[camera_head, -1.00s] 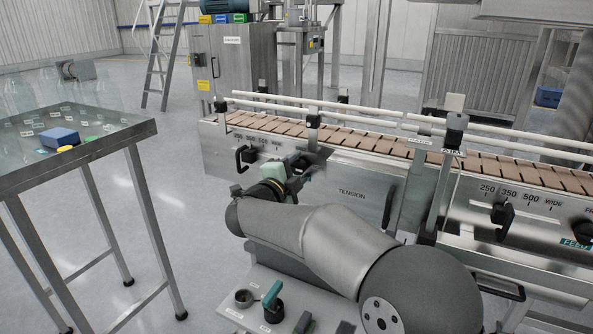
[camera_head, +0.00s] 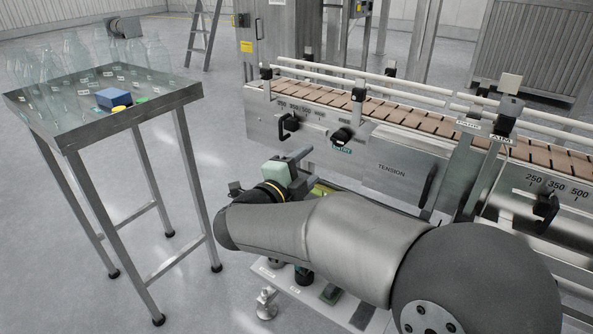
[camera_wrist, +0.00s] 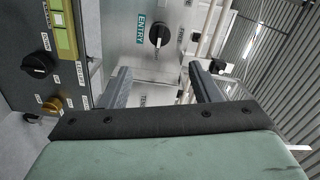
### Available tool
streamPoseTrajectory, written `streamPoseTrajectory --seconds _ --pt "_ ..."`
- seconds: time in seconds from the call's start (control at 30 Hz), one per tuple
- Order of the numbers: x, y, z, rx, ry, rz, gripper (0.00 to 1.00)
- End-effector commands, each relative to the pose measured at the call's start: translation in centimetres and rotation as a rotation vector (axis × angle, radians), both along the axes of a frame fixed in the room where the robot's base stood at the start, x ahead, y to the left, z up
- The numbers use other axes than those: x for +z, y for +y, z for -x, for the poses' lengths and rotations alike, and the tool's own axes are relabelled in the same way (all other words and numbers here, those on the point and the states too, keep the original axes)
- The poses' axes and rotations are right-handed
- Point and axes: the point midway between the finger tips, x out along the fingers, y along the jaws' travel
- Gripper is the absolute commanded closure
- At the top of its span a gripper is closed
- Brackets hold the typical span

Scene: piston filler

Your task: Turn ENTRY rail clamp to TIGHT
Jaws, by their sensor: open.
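The ENTRY clamp is a black knob (camera_head: 341,137) on the conveyor's steel side panel, with a teal ENTRY label (camera_head: 341,149) just below it in the head view. In the wrist view the knob (camera_wrist: 160,35) stands ahead, beyond the fingertips, beside the ENTRY label (camera_wrist: 140,33).
The conveyor (camera_head: 400,120) has guide rails and another black handle (camera_head: 288,124) left of the knob. A TENSION panel (camera_head: 390,170) is to the right. A control box (camera_wrist: 45,60) with knobs is at left in the wrist view. A steel table (camera_head: 170,105) with bottles stands left.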

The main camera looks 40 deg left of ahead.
Motion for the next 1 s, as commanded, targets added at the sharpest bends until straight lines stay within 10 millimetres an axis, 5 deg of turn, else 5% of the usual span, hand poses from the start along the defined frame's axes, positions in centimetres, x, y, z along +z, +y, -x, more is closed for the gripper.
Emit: streamPoseTrajectory --seconds 0.3,0.93,1.0 --pt "0.0 -0.6 3.6 0.000 0.001 0.000 0.43" --pt "0.0 -0.6 3.7 -0.001 0.001 0.000 0.43" --pt "1.1 -0.9 3.0 0.011 -0.003 0.007 0.43"
